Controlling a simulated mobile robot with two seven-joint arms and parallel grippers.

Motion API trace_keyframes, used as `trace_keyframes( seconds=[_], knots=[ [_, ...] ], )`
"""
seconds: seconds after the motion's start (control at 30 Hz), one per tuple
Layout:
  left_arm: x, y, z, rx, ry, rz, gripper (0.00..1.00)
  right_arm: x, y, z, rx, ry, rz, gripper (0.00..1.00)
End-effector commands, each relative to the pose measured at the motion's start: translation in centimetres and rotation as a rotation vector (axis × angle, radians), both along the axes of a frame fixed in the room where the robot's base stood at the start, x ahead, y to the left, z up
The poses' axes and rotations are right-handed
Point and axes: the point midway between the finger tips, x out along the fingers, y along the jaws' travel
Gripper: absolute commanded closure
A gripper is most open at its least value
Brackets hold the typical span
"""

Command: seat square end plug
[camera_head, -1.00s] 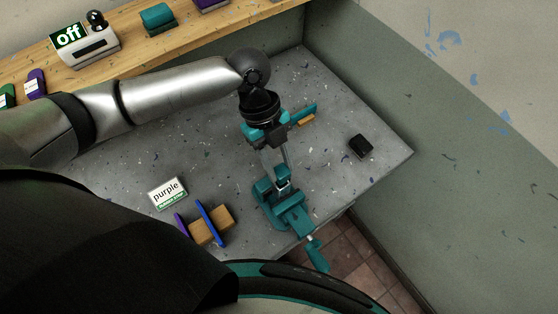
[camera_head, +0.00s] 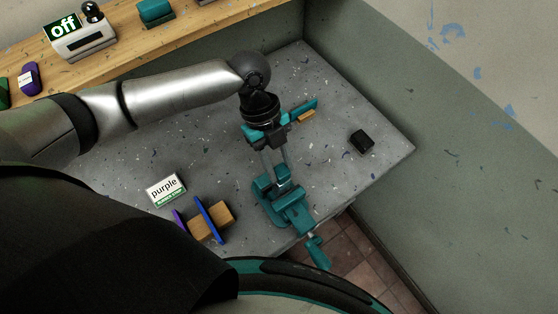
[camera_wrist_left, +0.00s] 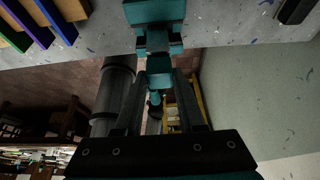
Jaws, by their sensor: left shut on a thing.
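A teal vise (camera_head: 285,200) stands at the table's front edge, with its handle hanging past the edge. It also shows in the left wrist view (camera_wrist_left: 155,12). My left gripper (camera_head: 276,172) reaches down to the vise's far end, with its fingertips close to the jaws. In the left wrist view its two fingers (camera_wrist_left: 159,76) are close together at the tips, in front of teal parts. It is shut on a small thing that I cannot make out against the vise. I cannot tell whether that thing touches the vise. My right gripper is not in view.
A black block (camera_head: 362,140) lies at the right of the grey table. A "purple" card (camera_head: 166,189) and a wooden block (camera_head: 211,222) with blue and purple plates stand front left. A box with an "off" sign (camera_head: 83,40) is on the back shelf. The table's right is mostly clear.

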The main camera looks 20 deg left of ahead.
Motion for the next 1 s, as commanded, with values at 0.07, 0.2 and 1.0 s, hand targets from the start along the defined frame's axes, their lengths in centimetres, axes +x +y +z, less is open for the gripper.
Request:
trace_keyframes(
  seconds=[0.07,0.2,1.0],
  knots=[
    [-0.01,-0.02,-0.34,0.000,0.000,0.000,1.00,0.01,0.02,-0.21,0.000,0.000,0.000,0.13],
    [-0.02,-0.02,-0.74,0.000,0.000,0.000,1.00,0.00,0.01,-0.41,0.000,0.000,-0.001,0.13],
    [-0.01,0.00,-0.83,0.000,0.000,0.000,0.27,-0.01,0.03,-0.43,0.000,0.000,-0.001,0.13]
  ],
)
